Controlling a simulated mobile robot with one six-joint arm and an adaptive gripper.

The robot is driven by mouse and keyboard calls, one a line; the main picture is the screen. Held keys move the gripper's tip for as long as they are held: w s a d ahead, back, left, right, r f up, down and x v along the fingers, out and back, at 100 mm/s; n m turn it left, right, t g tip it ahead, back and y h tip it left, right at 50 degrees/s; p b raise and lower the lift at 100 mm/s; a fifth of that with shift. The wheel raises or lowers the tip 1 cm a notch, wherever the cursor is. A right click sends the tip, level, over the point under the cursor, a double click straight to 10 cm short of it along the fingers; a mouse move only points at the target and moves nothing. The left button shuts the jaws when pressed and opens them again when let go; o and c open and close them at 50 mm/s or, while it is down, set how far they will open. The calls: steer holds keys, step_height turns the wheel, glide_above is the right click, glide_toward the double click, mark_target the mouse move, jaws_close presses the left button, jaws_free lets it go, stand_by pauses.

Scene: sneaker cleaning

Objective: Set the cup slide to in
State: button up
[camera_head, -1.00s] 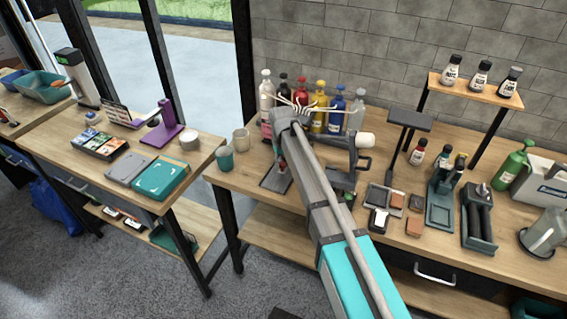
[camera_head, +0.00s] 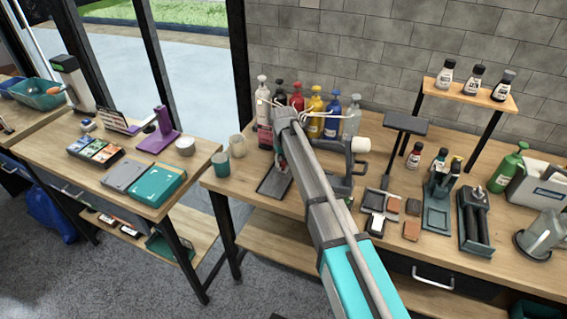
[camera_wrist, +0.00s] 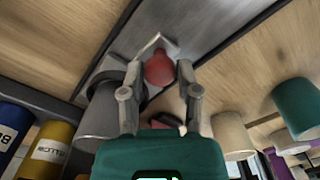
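A red knob (camera_wrist: 160,68) shows in the wrist view between the fingertips of my gripper (camera_wrist: 159,72). The fingers stand apart, one on each side of the knob, with gaps visible; contact is not clear. A pale angled bracket (camera_wrist: 155,43) sits just beyond the knob, over a grey metal plate (camera_wrist: 205,22). In the head view a dark flat tray (camera_head: 272,184) lies on the bench below the end of my arm, with a small red part (camera_head: 282,160) beside the arm. The slide's position cannot be told.
Teal (camera_head: 221,164) and beige (camera_head: 237,146) cups stand left of the tray. Several bottles, including a yellow one (camera_head: 315,115), stand behind my arm. A black-topped stand (camera_head: 405,124) and small blocks (camera_head: 411,230) are to the right.

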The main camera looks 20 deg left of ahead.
steer(key=o, duration=0.3)
